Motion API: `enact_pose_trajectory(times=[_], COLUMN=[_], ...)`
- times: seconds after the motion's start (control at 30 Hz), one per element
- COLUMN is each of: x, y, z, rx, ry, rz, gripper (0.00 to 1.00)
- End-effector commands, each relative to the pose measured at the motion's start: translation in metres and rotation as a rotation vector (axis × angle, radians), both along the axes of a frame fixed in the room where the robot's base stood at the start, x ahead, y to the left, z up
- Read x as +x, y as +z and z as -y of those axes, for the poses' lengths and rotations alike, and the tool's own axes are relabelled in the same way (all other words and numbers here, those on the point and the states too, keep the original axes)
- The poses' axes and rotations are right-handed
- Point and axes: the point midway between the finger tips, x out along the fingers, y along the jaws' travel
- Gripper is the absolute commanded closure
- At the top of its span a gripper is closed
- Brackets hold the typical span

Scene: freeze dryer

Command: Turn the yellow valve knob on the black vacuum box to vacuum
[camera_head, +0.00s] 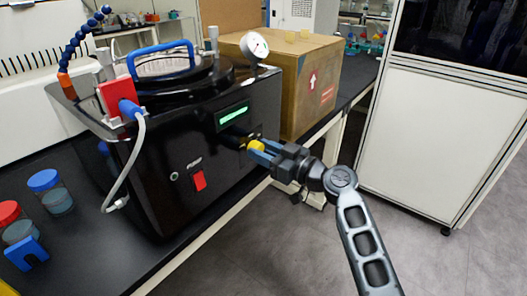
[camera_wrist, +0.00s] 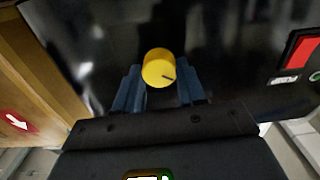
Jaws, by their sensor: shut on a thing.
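The black vacuum box (camera_head: 205,140) stands on the dark bench. Its round yellow valve knob (camera_head: 256,146) is on the front face, below the green display (camera_head: 233,115). The knob also shows in the wrist view (camera_wrist: 157,66), with a short dark mark pointing right and slightly down. My gripper (camera_head: 259,151) reaches the knob from the front right. In the wrist view, the blue fingers of my gripper (camera_wrist: 158,76) are on either side of the knob, shut on it. I cannot read any position label around the knob.
A red switch (camera_head: 199,180) is on the box front, left of the knob. A cardboard box (camera_head: 305,85) stands close on the right. Blue- and red-lidded jars (camera_head: 50,190) are on the bench at left. Open floor lies before the bench; a white cabinet (camera_head: 430,140) is at right.

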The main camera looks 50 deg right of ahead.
Motion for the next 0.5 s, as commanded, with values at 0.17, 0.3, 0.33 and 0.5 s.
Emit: enact_pose_trajectory(times=[0.17,0.3,0.33,0.5], x=[0.0002,0.0003,0.0003,0.0003], y=[-0.0008,-0.0010,-0.0010,-0.0009], z=[-0.0005,-0.0004,-0.0003,0.0004], rx=[0.091,0.203,0.230,0.391], ry=[0.001,0.002,0.002,0.002], rz=[-0.002,-0.006,-0.007,-0.013], gripper=[0.91,0.91,0.91,0.91])
